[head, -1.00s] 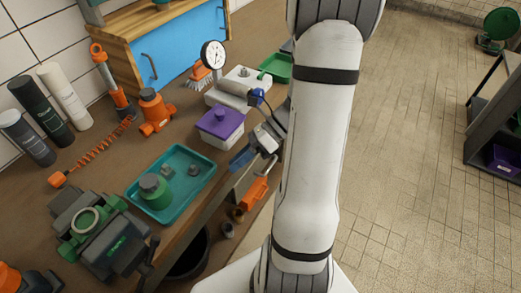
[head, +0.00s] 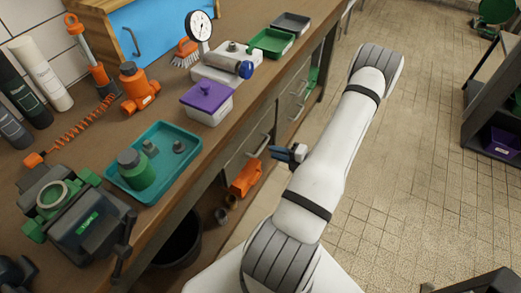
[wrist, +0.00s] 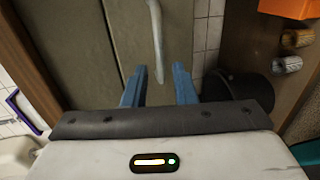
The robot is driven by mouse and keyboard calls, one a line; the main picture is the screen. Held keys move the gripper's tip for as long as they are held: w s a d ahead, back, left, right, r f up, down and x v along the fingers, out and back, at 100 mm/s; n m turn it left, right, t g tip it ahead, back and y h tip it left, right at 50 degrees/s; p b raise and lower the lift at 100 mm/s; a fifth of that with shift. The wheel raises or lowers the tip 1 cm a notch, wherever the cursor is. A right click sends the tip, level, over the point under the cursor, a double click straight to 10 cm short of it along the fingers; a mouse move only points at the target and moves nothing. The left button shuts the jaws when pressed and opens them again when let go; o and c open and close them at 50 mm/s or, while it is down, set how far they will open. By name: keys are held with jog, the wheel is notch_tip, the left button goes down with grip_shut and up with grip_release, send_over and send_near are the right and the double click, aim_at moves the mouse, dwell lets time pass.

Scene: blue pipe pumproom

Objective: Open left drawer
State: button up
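The left drawer (head: 236,162) is a grey-green front under the bench top, with a pale bar handle (head: 261,146). It looks shut. My gripper (head: 276,153), with blue fingers, is just in front of this handle in the head view. In the wrist view, the grey-green front (wrist: 110,35) fills the upper middle. The curved pale handle (wrist: 157,40) runs down it, above and roughly between my blue fingertips (wrist: 158,82). The fingers are apart with nothing between them. I cannot tell how far the handle is from the fingertips.
More drawer fronts with handles (head: 297,113) lie to the right. A teal tray (head: 192,158) and purple-lidded box (head: 207,103) stand on top.

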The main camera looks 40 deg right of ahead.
aim_at(261, 148)
jog(key=x, duration=0.7)
jog(key=shift+w, duration=0.1)
jog(key=shift+c, duration=0.2)
grip_shut()
jog(key=shift+d+r, duration=0.1)
jog(key=shift+d, duration=0.05)
